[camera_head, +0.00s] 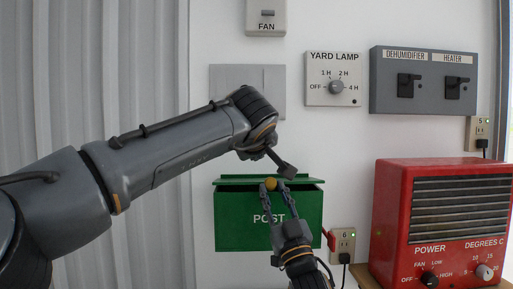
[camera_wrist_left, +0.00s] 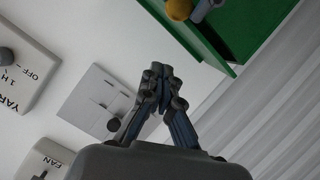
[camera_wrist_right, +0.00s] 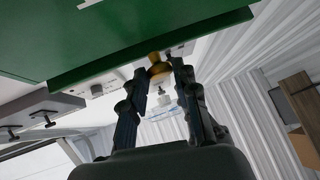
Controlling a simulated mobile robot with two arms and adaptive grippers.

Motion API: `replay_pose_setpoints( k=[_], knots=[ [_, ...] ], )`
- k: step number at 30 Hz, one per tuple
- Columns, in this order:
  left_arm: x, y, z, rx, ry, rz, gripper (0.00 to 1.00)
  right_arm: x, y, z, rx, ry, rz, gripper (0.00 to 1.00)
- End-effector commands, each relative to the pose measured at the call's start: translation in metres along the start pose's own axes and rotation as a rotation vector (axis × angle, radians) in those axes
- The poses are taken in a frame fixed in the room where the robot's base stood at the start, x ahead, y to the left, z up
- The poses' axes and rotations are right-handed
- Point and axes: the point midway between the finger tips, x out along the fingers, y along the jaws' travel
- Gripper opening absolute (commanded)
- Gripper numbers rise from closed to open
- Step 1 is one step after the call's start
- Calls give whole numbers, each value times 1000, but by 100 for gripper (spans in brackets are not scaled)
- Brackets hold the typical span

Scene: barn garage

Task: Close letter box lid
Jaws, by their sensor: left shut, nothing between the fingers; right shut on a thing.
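The green letter box (camera_head: 233,225) marked POST hangs on the white wall, low in the middle of the head view. Its green lid (camera_head: 235,180) stands a little raised, with a dark gap under its front edge. My right gripper (camera_head: 275,187) reaches up from below and is shut on the yellow lid knob (camera_head: 270,183). The knob (camera_wrist_right: 158,69) also shows between the fingers in the right wrist view. My left gripper (camera_head: 287,170) is shut and empty, just above the lid. In the left wrist view its fingers (camera_wrist_left: 160,72) meet, apart from the box.
A red heater (camera_head: 394,215) stands on a wooden surface at the right. Outlet 6 (camera_head: 343,240), with a cord, is right beside the box. A grey panel (camera_head: 228,80), the yard lamp dial (camera_head: 335,87) and a grey switch box (camera_head: 430,80) are on the wall above.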

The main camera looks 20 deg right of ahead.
Motion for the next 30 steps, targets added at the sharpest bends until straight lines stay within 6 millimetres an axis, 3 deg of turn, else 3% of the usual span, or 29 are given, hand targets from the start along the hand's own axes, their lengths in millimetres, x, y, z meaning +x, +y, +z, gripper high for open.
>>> replay_pose_setpoints(
  k=[1, 12, 25, 30],
  knots=[
    [6, 0, 2, -2, -2, -1, 0, -1, 1, 10, 1, -24, 3, 0],
    [16, 0, 36, 2, -1, 0, 0, -1, 1, 10, 1, -24, 3, 0],
    [17, -1, 41, 0, -1, 0, 0, -1, 1, 10, 1, -24, 3, 0],
    [19, -5, 54, 1, -2, 0, 0, -1, 1, 10, 1, -24, 3, 0]
  ],
)
